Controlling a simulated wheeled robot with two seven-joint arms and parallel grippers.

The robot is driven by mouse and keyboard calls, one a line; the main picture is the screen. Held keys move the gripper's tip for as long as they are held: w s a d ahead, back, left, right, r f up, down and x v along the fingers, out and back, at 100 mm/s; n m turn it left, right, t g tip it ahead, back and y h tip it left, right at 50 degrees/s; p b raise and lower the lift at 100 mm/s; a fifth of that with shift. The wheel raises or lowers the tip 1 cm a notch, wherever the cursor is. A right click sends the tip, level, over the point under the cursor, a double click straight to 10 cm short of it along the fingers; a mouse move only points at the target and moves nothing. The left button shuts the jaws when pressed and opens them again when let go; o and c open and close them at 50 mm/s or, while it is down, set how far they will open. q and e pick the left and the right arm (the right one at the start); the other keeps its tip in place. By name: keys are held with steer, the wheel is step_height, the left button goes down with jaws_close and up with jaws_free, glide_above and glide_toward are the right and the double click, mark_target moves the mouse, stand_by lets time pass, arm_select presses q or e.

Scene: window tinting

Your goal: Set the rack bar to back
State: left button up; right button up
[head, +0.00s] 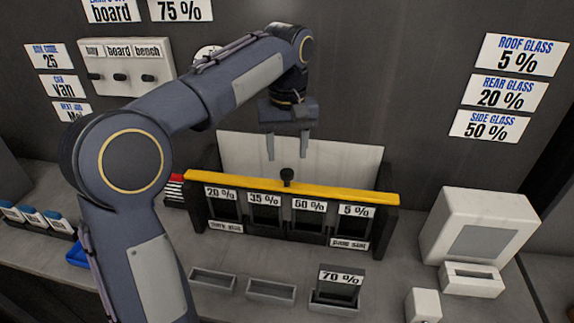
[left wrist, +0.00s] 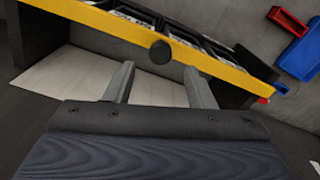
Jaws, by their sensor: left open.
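The rack (head: 391,224) is a black frame on the counter with film cards labelled 20 %, 35 %, 50 % and 5 %. A yellow bar (head: 340,194) runs across it just above the card labels, with a black knob (head: 287,176) near its middle. The left wrist view shows the bar (left wrist: 232,72) and the knob (left wrist: 160,52) close up. My left gripper (head: 288,157) is open, fingers pointing down, just above the knob. In the left wrist view the knob lies just beyond the gap between the fingertips (left wrist: 159,72); nothing is held. My right gripper is not in view.
A pale panel (head: 345,162) stands behind the rack. In front are small trays (head: 271,291) and a 70 % card (head: 340,284) in a holder. A white box device (head: 485,232) stands at right. Blue-topped items (head: 32,216) sit at far left. Signs hang on the wall.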

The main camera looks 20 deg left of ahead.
mark_target(287, 171)
arm_select(q)
step_height(287, 171, down, 5)
steer(key=shift+r, duration=0.1)
stand_by(0.3)
jaws_close()
